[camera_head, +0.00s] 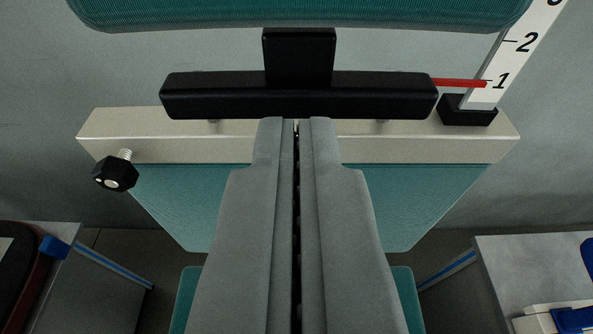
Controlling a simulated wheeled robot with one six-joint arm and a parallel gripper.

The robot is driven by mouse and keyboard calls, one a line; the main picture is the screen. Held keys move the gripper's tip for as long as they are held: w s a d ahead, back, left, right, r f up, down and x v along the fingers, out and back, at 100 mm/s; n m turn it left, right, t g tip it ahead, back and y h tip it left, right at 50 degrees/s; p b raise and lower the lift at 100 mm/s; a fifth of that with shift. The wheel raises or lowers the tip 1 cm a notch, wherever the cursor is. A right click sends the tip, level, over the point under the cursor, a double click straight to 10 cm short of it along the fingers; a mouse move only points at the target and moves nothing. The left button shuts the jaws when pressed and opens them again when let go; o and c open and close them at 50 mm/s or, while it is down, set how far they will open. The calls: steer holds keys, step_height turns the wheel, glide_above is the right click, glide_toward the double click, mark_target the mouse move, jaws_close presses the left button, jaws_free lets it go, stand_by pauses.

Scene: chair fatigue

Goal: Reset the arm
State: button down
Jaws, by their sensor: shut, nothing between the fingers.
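My gripper (297,124) is in the lower middle of the head camera view, its two grey fingers side by side with only a thin dark gap between them. It is shut and holds nothing. Its fingertips appear at the lower edge of a black horizontal bar (213,95) with a black upright block (299,55) above it. I cannot tell whether the tips touch the bar. The fingers hide part of the beige beam (430,146) and the teal panel (180,195) below it.
A teal cushion (300,12) is at the top. A white scale (515,55) stands at right, with a red pointer (458,83) near 1. A black knob (115,172) sticks out at left. Grey tables stand at lower left (95,290) and lower right (530,262).

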steer(key=s+f, duration=0.2)
steer(key=s, duration=1)
steer(key=s+f+t, duration=0.1)
steer(key=s+f, duration=0.2)
steer(key=s, duration=0.9)
steer(key=s+f+t, duration=0.1)
steer(key=s+f, duration=0.1)
steer(key=s, duration=1.1)
steer(key=shift+f, duration=0.4)
steer(key=shift+d, duration=0.1)
